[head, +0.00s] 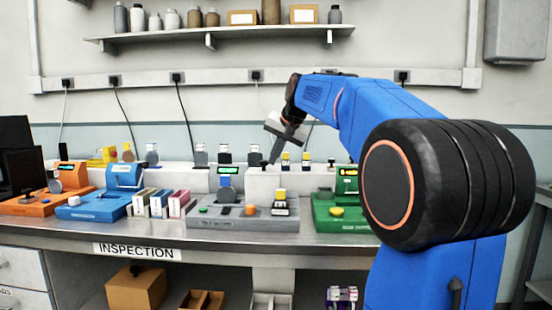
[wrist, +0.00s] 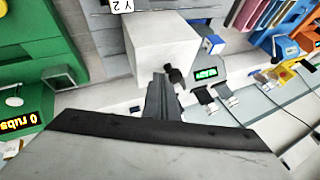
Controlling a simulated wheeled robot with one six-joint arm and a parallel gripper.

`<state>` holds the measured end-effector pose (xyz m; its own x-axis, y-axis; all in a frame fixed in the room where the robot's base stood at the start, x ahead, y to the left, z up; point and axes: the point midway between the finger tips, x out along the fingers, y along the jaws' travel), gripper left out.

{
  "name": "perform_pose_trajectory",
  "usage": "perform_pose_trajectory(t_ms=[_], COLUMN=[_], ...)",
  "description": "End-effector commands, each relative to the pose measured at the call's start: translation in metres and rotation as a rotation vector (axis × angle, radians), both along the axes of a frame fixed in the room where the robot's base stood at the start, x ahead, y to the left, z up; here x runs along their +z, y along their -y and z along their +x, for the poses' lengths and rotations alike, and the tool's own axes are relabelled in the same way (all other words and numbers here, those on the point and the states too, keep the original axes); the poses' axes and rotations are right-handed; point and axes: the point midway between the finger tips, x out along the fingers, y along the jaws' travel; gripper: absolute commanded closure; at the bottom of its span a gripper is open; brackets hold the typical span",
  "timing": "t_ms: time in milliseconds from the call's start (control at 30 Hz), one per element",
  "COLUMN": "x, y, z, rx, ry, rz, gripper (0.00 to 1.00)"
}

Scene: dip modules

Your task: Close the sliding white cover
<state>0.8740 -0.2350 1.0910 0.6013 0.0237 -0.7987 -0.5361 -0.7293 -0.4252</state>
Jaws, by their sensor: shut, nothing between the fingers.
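A white box-shaped piece (head: 262,187), which looks like the sliding cover, stands at the back of the grey module (head: 228,220). In the wrist view the white cover (wrist: 160,38) is a plain block just beyond my fingers. My gripper (head: 273,159) points down at the cover's upper edge, with its fingers shut and empty. In the wrist view my gripper (wrist: 167,78) overlaps the cover's near edge. I cannot tell whether the fingers touch it. What lies under the cover is hidden.
A green module (head: 325,222) stands on the right, and blue (head: 92,207) and orange (head: 40,205) modules stand on the left. Small pink and white boxes (head: 160,204) sit beside the grey module. A white ledge with plugs and bottles runs behind. Little bench is free.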

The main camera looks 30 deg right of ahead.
Motion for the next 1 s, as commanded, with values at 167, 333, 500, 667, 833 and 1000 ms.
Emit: perform_pose_trajectory(t_ms=[167,333,500,667,833,1000], x=[0.000,-0.001,-0.001,0.000,0.000,0.000], y=[-0.023,-0.048,-0.074,-0.098,-0.113,-0.116], z=[0.015,0.033,0.050,0.066,0.076,0.078], rx=[0.005,0.005,0.004,0.004,0.002,0.002], ry=[-0.001,-0.001,-0.001,-0.001,0.000,0.001], rz=[0.000,0.000,-0.001,-0.001,0.000,0.001], gripper=[1.00,1.00,1.00,1.00,1.00,1.00])
